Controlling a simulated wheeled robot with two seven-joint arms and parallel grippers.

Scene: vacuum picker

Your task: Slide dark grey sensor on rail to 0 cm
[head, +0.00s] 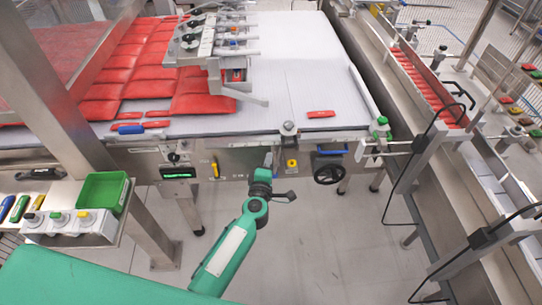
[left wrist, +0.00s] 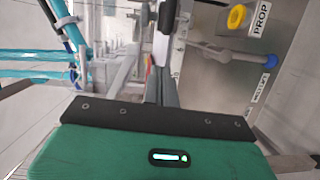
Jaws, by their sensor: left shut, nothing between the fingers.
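My left gripper (head: 268,158) is shut and empty, in front of the conveyor's steel front panel in the head view. In the left wrist view its dark fingers (left wrist: 160,85) lie together, close to the panel hardware. A small grey fitting (head: 289,128) stands on the front rail (head: 240,140), just above and right of the gripper; I cannot tell for sure whether it is the dark grey sensor. No centimetre scale is readable. My right gripper is not in view.
A yellow knob (head: 292,163), a blue handle (head: 332,152) and a black handwheel (head: 330,173) are right of the gripper. A black display (head: 178,172) is to the left. Red packs (head: 110,92) lie on the white belt (head: 300,60). A green bin (head: 102,191) stands at left.

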